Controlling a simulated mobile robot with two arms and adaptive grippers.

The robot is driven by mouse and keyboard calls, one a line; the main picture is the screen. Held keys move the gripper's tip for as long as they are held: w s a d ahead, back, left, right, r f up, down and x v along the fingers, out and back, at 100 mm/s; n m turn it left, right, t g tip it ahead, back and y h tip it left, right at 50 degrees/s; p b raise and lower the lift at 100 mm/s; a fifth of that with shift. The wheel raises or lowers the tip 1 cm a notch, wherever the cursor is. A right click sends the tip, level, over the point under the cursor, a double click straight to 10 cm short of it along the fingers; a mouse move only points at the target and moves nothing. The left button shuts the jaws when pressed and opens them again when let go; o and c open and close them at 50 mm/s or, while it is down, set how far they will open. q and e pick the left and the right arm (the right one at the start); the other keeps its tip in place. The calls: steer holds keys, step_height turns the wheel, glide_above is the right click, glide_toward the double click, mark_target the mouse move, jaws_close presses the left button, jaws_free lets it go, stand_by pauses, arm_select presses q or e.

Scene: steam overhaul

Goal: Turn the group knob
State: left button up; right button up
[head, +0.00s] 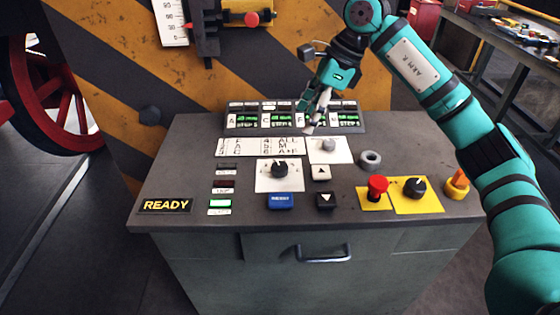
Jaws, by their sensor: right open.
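A console (180,190) stands in front of me with several controls on its sloping top. A black knob (280,170) sits on a white plate at the middle, below a white label strip (260,147) with small lettering. A smaller grey knob (328,145) sits on another white plate to its right. The lettering is too small to tell which one is the group knob. My right gripper (313,118) is open and points down above the console, just behind and above the grey knob, with nothing visible between its fingers. My left gripper is not in view.
A red button (376,186), a black knob on a yellow plate (415,187) and an orange lever (457,183) are at the right. Green-lit displays (280,120) line the back. A READY sign (166,206) glows left.

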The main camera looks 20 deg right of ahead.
mark_target(280, 166)
steer(key=p+x, duration=0.1)
steer(key=x, duration=1.5)
steer(key=shift+p, duration=0.35)
steer(key=shift+r, duration=0.1)
steer(key=c, duration=1.2)
